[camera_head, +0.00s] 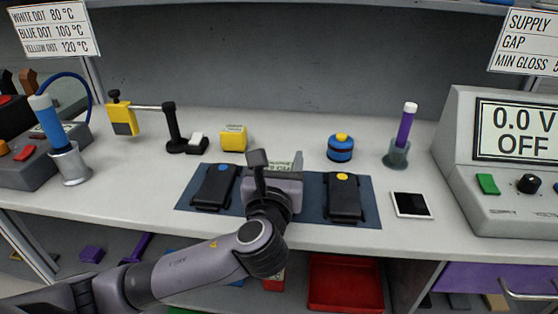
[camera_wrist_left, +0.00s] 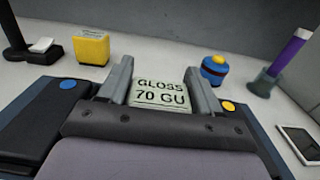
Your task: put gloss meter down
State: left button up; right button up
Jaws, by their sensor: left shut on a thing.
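The gloss meter (camera_wrist_left: 160,95) shows in the left wrist view as a pale greenish face reading "GLOSS 70 GU", between the two fingers of my left gripper (camera_wrist_left: 160,84). The gripper is shut on it. In the head view, my left gripper (camera_head: 277,172) is over the dark blue mat (camera_head: 231,205), between two black modules, and hides most of the meter (camera_head: 284,166). I cannot tell whether the meter touches the surface. My right gripper is not in view.
A blue-dotted black module (camera_head: 213,188) is left of the gripper, a yellow-dotted one (camera_head: 344,198) right. Behind stand a yellow block (camera_head: 233,138) and a blue jar (camera_head: 340,149). A white-framed dark panel (camera_head: 411,205) and power supply (camera_head: 500,160) are right.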

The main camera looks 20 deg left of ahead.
pick_arm(q)
jog(key=o, duration=1.2)
jog(key=shift+o, duration=0.2)
jog(key=v, duration=1.2)
jog(key=shift+s+d+r, duration=0.1)
